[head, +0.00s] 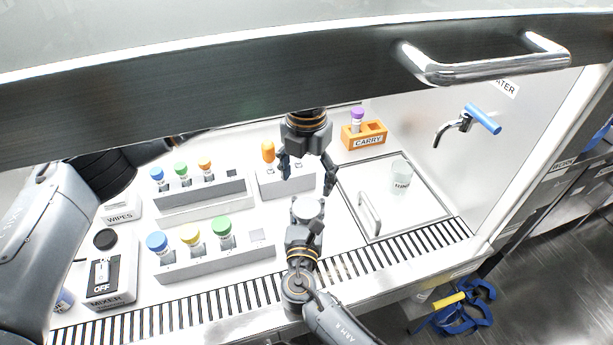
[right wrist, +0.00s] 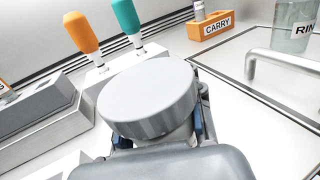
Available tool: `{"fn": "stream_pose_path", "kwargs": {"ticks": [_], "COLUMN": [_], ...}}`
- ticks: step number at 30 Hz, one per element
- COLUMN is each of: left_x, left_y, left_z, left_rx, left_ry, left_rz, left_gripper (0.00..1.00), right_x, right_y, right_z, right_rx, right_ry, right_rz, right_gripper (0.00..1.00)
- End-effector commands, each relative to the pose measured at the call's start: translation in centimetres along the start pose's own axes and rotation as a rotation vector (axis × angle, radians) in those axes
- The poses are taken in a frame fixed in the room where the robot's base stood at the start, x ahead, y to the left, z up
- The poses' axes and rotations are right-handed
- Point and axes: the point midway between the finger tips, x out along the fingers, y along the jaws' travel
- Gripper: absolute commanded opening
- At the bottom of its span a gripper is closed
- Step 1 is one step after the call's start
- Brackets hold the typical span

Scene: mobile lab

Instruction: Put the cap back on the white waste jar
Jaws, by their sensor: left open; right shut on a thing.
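A round light-grey cap with a ribbed side (right wrist: 148,97) fills the middle of the right wrist view. It also shows from above in the head view (head: 307,208). My right gripper (head: 304,228) comes up from the front and is shut at this cap's place; its fingers are partly hidden beneath the cap. I cannot tell whether the white waste jar is under the cap; no separate jar is clearly visible. My left gripper (head: 307,178) points down just behind and above the cap, with its fingers spread and nothing between them.
Tube racks (head: 222,262) stand left, with a mixer (head: 112,272). An orange-handled tool (right wrist: 82,32) and a teal-handled one (right wrist: 126,18) stand behind the cap. An orange CARRY rack (head: 364,141), a beaker (head: 401,178) and a handled panel (head: 425,215) are right. The sash (head: 220,85) hangs above.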

Motion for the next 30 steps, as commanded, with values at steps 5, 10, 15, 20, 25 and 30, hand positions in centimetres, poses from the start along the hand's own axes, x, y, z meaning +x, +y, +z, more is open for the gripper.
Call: {"fn": "stream_pose_path", "kwargs": {"ticks": [5,10,15,20,25,30], "left_x": [-0.1,0.0,1.5,4.1,6.4,7.7], "left_y": [0.0,0.0,0.0,0.0,0.0,0.0], "left_z": [0.0,0.0,-0.1,-0.1,-0.1,0.0], "left_rx": [-0.015,-0.013,-0.013,-0.012,-0.012,-0.012], "left_ry": [0.0,0.001,0.003,0.003,0.002,0.0], "left_rz": [0.0,0.0,-0.001,0.0,-0.001,0.0], "left_gripper": [0.75,0.75,0.75,0.75,0.75,0.75], "right_x": [0.0,0.0,0.0,0.0,0.0,0.0], "right_y": [0.0,0.0,0.0,0.0,0.0,0.0], "right_z": [0.0,0.0,0.0,0.0,0.0,0.0], "right_rx": [0.0,0.0,0.0,0.0,0.0,0.0], "right_ry": [0.0,0.001,0.0,0.001,0.001,0.001], "right_rz": [0.0,0.0,0.0,0.0,0.0,0.0], "right_gripper": [0.0,0.0,0.0,0.0,0.0,0.0]}}
